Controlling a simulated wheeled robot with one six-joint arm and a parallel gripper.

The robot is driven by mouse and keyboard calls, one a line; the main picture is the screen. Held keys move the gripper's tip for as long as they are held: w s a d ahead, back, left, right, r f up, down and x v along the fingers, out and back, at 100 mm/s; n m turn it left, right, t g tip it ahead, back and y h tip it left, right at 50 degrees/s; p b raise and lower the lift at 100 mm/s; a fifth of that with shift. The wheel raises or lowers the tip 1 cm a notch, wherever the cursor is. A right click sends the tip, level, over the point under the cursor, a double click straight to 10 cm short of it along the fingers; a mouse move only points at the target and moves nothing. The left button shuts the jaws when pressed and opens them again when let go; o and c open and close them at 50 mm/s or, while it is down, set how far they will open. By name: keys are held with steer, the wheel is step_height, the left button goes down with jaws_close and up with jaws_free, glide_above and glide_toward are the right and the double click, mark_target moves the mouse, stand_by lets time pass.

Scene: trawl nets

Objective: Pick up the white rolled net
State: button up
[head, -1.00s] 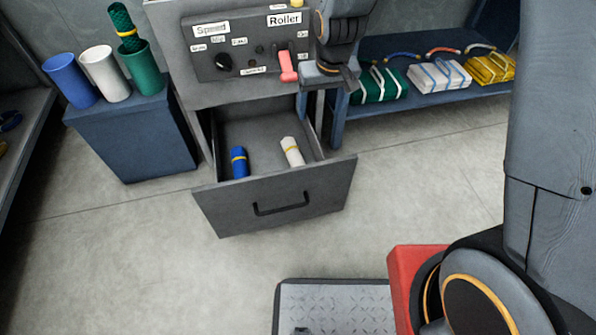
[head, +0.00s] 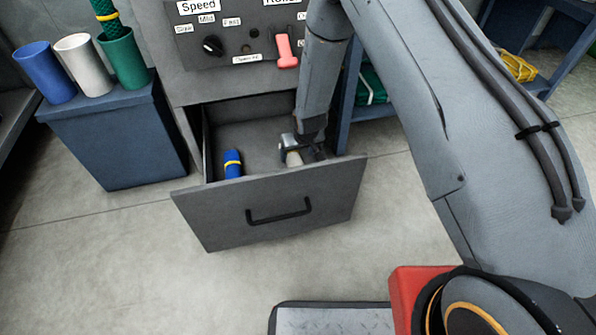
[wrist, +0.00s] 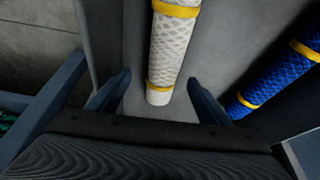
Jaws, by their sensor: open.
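The white rolled net (wrist: 170,50) with yellow bands lies in the open drawer (head: 265,205). In the wrist view its near end sits between the two spread fingers of my gripper (wrist: 158,95), with space on both sides. In the head view the white rolled net (head: 293,158) is mostly hidden behind my gripper (head: 302,150), which reaches down into the drawer. My gripper is open and holds nothing. The blue rolled net (head: 233,163) lies to the left in the same drawer; it also shows at the right in the wrist view (wrist: 275,75).
The drawer's walls stand close around my gripper. A control panel (head: 235,40) with a pink lever (head: 286,50) is above the drawer. Blue, white and green cups (head: 125,62) stand on a blue cabinet (head: 118,140) at left. A shelf with bundled nets is behind my arm.

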mark_target(295, 156)
steer(key=b+x, duration=0.1)
steer(key=x, duration=0.1)
steer(key=b+x, duration=0.2)
steer(key=x, duration=0.1)
steer(key=shift+w+a+f, duration=0.25)
steer(key=shift+a, duration=0.05)
steer(key=shift+r, duration=0.1)
steer(key=c, duration=1.6)
steer(key=shift+o, duration=0.2)
